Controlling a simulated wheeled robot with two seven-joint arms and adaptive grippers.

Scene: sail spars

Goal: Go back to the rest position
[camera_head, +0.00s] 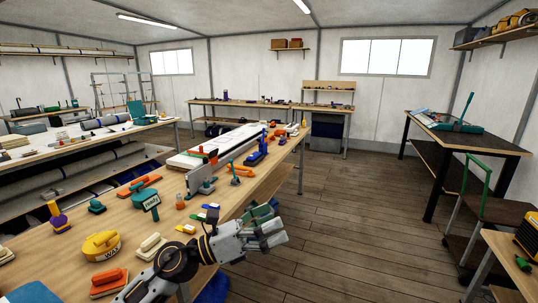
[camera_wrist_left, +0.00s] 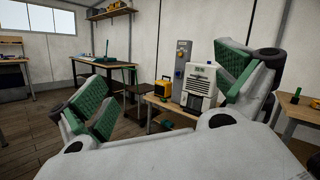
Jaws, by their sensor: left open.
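My left gripper (camera_head: 268,224) is open and empty in the head view. It is held out past the right edge of the long wooden workbench (camera_head: 240,192), over the floor. In the left wrist view the two fingers of my left gripper (camera_wrist_left: 165,90) are spread wide, with green ribbed pads and nothing between them. Past them are a white machine (camera_wrist_left: 200,85) and a yellow box-like device (camera_wrist_left: 182,89) on a low bench. My right gripper is not in view.
A dark table (camera_head: 480,142) and a green-handled cart (camera_head: 490,205) stand at the right. The wooden floor (camera_head: 350,215) between is clear.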

